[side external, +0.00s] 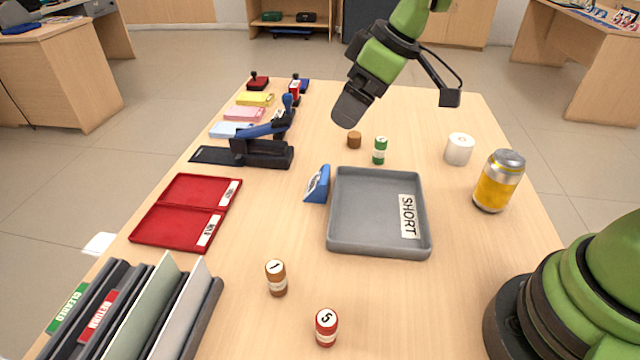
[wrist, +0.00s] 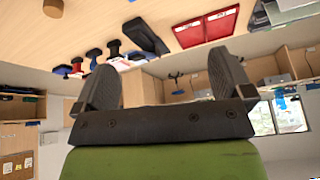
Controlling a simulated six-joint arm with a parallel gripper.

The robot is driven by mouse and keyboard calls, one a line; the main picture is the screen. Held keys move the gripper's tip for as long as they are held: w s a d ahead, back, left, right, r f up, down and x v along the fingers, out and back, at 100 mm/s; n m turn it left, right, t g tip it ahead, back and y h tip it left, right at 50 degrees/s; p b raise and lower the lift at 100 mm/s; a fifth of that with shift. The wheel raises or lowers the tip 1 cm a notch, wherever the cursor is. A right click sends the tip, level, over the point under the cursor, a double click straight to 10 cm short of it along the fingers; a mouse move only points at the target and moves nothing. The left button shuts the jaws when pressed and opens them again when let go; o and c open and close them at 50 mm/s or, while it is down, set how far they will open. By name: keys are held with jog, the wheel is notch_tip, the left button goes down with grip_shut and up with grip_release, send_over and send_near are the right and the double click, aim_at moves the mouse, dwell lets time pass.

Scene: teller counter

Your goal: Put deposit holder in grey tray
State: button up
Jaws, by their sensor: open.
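The grey tray (side external: 340,245) stands in the middle of the table, labelled SHORT, and looks empty. A small blue wedge-shaped piece with a white face (side external: 317,185) stands just left of the tray, apart from or close against its wall; it may be the deposit holder, but I cannot read any writing on it. My gripper (side external: 347,112) hangs above the far part of the table, beyond the tray. In the wrist view my gripper (wrist: 165,82) has its two fingers wide apart with nothing between them.
A brown cylinder (side external: 354,140) and a green roll (side external: 380,150) stand near my gripper. A white roll (side external: 459,149) and yellow can (side external: 498,182) are right. A stapler-like device (side external: 262,150), red case (side external: 180,225), file rack (side external: 205,320) and coin rolls (side external: 276,278) lie left and front.

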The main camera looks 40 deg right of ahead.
aim_at(325, 174)
jog(key=w+f+n, duration=0.1)
jog(key=f, duration=0.3)
jog(key=w+f+n, duration=0.1)
jog(key=f, duration=0.4)
jog(key=w+a+f, duration=0.1)
jog(key=w+f, duration=0.1)
jog(key=f, duration=0.2)
jog(key=shift+w+f+n+g, duration=0.1)
jog(key=shift+f+n+g, duration=0.25)
jog(key=shift+n+g, duration=0.05)
jog(key=shift+x, duration=2.85)
jog(key=shift+w, duration=0.1)
jog(key=c, duration=1.1)
notch_tip(325, 174, up, 9)
jog(key=shift+r, duration=0.1)
jog(key=shift+d+r, duration=0.2)
jog(key=shift+r, duration=0.1)
jog(key=s+d+n+g+y, duration=0.1)
jog(key=s+d+n+g, duration=0.3)
jog(key=s+n, duration=0.55)
jog(key=shift+m+t, duration=0.25)
jog(key=shift+t, duration=0.15)
jog(key=f, duration=0.1)
jog(key=s+d+f, duration=0.1)
jog(key=f, duration=0.2)
jog(key=shift+s+d+f, duration=0.2)
jog(key=shift+d, duration=0.05)
jog(key=shift+f, duration=2.35)
